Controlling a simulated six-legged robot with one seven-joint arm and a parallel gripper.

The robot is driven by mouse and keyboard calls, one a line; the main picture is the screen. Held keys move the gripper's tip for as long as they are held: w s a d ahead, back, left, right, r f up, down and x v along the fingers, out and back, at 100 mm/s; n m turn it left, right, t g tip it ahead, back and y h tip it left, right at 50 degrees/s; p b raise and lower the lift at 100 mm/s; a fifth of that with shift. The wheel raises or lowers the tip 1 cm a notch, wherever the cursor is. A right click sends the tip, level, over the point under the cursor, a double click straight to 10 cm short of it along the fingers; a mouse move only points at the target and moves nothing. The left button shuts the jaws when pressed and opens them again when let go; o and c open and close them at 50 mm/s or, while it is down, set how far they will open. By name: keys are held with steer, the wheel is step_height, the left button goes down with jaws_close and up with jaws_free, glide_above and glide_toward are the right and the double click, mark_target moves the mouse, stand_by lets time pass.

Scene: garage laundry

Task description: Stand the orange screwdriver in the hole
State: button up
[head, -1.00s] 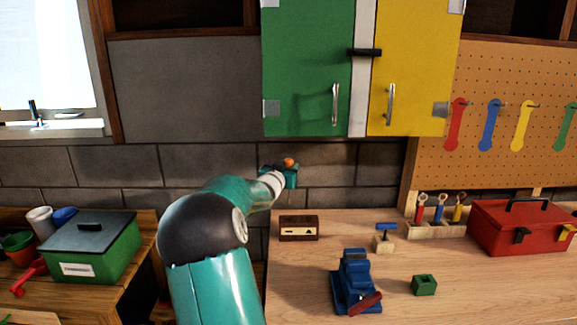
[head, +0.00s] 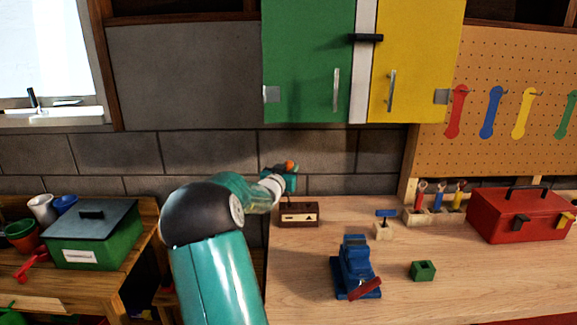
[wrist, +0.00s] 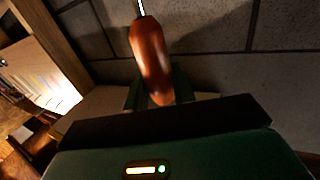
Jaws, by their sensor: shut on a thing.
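The orange screwdriver (head: 290,164) is in my gripper (head: 291,175), above the back left of the workbench, just behind and above a brown box. In the wrist view, its orange handle (wrist: 151,62) stands between the dark green fingers, with a thin metal shaft at the top of the picture. My gripper is shut on the handle. A light wooden rack (head: 413,217) at the back right of the bench holds red, blue and yellow tools. A small green block (head: 423,270) has a dark opening on top. I cannot tell which hole is meant.
The brown box (head: 299,213) stands close below my gripper. The front left of the bench is clear.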

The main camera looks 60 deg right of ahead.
steer(key=shift+f, duration=3.95)
steer(key=o, duration=1.1)
steer(key=shift+a, duration=0.1)
steer(key=a, duration=0.9)
steer(key=s+a, duration=0.1)
steer(key=a, duration=0.3)
steer(key=shift+a, duration=0.3)
